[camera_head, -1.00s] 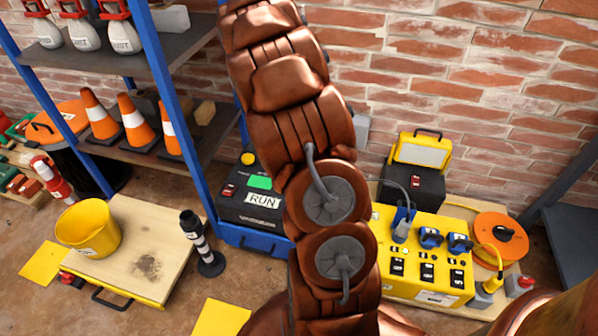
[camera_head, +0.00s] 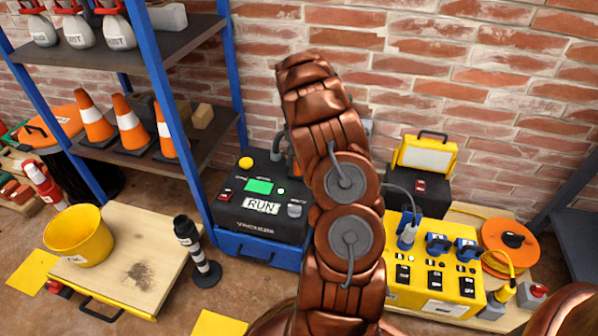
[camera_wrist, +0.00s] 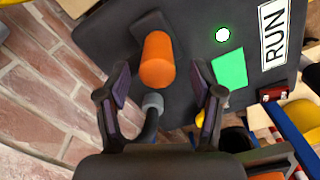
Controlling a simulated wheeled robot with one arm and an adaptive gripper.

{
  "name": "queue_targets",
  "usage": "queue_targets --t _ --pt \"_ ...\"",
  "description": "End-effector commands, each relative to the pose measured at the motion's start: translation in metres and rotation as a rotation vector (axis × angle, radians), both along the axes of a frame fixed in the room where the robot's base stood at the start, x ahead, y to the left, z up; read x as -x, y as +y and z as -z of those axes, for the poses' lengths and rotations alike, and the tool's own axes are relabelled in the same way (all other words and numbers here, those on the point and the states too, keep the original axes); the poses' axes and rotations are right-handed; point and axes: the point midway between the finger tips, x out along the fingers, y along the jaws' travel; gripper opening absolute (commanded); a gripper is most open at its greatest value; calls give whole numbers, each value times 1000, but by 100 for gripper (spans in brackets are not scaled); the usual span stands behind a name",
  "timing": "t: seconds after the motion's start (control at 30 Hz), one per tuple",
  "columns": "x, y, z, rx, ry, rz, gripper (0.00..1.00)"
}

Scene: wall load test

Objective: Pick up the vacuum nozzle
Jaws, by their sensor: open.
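In the wrist view an orange cylinder (camera_wrist: 157,60), which looks like the vacuum nozzle's grip, stands out from the black machine. A grey collar (camera_wrist: 153,101) and a curved black hose (camera_wrist: 147,128) adjoin it. My gripper (camera_wrist: 168,84) is open, with one finger on each side of the orange cylinder and visible gaps to both. It is empty. The black machine (camera_head: 236,213) there has a green screen and a RUN label.
A blue-posted shelf (camera_head: 180,80) with cones stands left of the machine. A yellow socket box (camera_head: 425,275) and a work lamp (camera_head: 428,152) are right of my arm. A brick wall (camera_head: 420,65) is behind.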

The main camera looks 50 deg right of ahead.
Motion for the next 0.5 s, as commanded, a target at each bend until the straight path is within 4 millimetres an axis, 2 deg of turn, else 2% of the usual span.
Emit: queue_targets --t 0.33,0.5 --pt "5 -3 41 0 3 -1 66" --pt "5 -3 50 0 0 1 66"
